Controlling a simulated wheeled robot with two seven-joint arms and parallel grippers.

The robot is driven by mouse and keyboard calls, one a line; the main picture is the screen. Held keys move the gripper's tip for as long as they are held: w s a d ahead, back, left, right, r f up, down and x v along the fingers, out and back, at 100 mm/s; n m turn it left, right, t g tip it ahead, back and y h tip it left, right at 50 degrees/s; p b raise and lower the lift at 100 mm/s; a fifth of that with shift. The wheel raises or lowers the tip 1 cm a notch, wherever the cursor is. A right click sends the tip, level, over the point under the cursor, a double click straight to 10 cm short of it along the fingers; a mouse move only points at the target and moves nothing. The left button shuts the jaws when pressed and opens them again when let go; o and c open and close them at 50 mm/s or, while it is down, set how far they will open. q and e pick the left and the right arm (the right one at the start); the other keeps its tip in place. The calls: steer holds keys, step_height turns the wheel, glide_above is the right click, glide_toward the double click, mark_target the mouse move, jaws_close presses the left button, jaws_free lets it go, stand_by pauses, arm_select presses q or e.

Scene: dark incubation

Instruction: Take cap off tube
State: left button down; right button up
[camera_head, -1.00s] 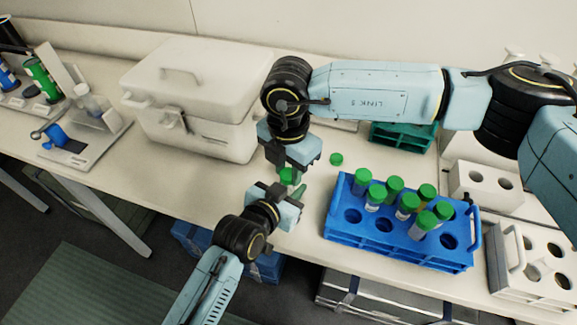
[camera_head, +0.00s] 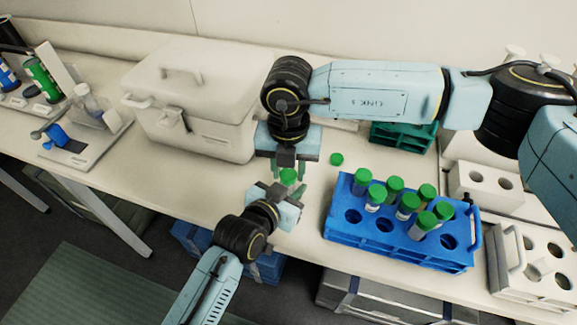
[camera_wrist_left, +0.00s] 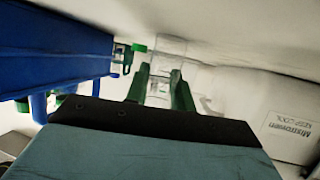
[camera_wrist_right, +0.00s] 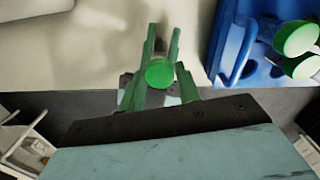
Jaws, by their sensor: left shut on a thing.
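The capped tube's green cap (camera_head: 288,175) is between my two grippers, near the table's front edge. My left gripper (camera_head: 283,183) comes from below and is shut on the tube. In the left wrist view the clear tube (camera_wrist_left: 160,85) is between the green fingers. My right gripper (camera_head: 288,170) points down from above, its fingers apart on either side of the cap. In the right wrist view the round green cap (camera_wrist_right: 159,73) lies between the fingers. Whether they touch it is unclear. Most of the tube is hidden in the head view.
A loose green cap (camera_head: 336,159) lies on the table. The blue rack (camera_head: 340,224) with several green-capped tubes stands to the right. A white cooler box (camera_head: 195,95) stands at the back left. White racks (camera_head: 510,262) are at the far right.

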steer(key=o, duration=0.3)
step_height(320, 180, up, 4)
steer(key=shift+r, duration=0.25)
steer(key=shift+c, duration=0.2)
steer(key=r+m, duration=0.1)
steer(key=m, duration=0.2)
steer(key=shift+s+a+r, duration=0.1)
steer(key=shift+a+r, duration=0.15)
steer(key=shift+r, duration=0.15)
steer(key=r+m, duration=0.1)
steer(key=m, duration=0.2)
steer(key=shift+d+r, duration=0.15)
steer(key=shift+r, duration=0.05)
steer(key=shift+d+f+m, duration=0.1)
steer(key=shift+f+m, duration=0.3)
steer(key=shift+f, duration=0.1)
step_height(320, 180, down, 7)
steer(key=shift+r, duration=0.1)
